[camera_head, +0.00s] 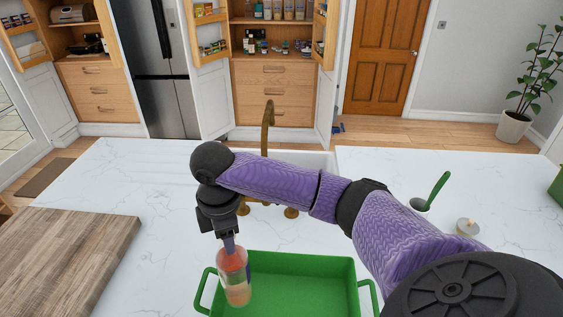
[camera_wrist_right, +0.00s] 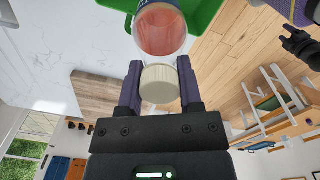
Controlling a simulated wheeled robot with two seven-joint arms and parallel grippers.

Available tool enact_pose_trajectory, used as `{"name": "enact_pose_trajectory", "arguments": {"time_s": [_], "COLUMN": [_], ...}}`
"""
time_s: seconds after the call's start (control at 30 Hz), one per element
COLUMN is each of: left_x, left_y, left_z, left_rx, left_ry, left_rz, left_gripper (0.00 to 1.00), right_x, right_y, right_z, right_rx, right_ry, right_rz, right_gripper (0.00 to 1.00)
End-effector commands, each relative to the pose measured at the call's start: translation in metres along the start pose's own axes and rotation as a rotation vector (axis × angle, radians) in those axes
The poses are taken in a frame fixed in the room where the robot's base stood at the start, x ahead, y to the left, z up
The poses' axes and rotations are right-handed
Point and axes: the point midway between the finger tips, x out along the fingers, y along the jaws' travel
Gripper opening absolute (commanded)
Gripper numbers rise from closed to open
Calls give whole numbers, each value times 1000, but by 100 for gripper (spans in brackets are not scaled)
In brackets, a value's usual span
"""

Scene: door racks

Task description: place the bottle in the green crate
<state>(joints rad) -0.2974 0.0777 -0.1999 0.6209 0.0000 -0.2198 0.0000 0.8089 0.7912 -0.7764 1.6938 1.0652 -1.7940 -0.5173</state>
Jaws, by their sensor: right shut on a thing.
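The bottle (camera_head: 234,277), with a clear pinkish-orange body, hangs roughly upright at the left end of the green crate (camera_head: 310,285). My right gripper (camera_head: 229,243) is shut on its top. In the right wrist view the bottle (camera_wrist_right: 162,30) has a pale cap (camera_wrist_right: 160,86) between the two fingers, and part of the green crate (camera_wrist_right: 200,16) shows behind it. I cannot tell how far the bottle's base is above the crate floor. A black gripper (camera_wrist_right: 298,45), which looks like my left one, shows at the right edge of that view; its jaw state is unclear.
The crate stands on a white marble counter (camera_head: 130,175). A wooden board (camera_head: 65,255) lies to the left. A brass tap (camera_head: 267,125) and sink are behind.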

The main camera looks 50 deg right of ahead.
Motion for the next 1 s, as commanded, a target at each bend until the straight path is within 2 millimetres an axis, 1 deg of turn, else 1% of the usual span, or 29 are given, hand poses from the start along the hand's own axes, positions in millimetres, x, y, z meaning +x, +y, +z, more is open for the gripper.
{"name": "enact_pose_trajectory", "arguments": {"time_s": [0.13,0.2,0.27,0.4,0.73,0.8,0.97,1.0], "left_x": [1,1,1,2,5,5,5,5], "left_y": [0,0,0,0,-1,-1,-1,-1], "left_z": [0,1,1,3,3,3,3,3], "left_rx": [0,0,0,1,1,1,1,1], "left_ry": [-1,-1,-3,-5,-6,-6,-6,-6], "left_rz": [0,0,0,-1,-1,-1,-1,-1], "left_gripper": [59,59,59,59,59,59,59,59], "right_x": [2,8,18,47,97,102,102,103], "right_y": [1,0,0,-1,-1,-1,-1,-2], "right_z": [1,1,1,1,1,1,1,1], "right_rx": [-12,-12,-11,-11,-11,-11,-12,-12], "right_ry": [2,2,1,0,1,1,2,1], "right_rz": [1,-1,-2,-2,0,1,2,0], "right_gripper": [0,0,0,0,0,0,0,50]}}
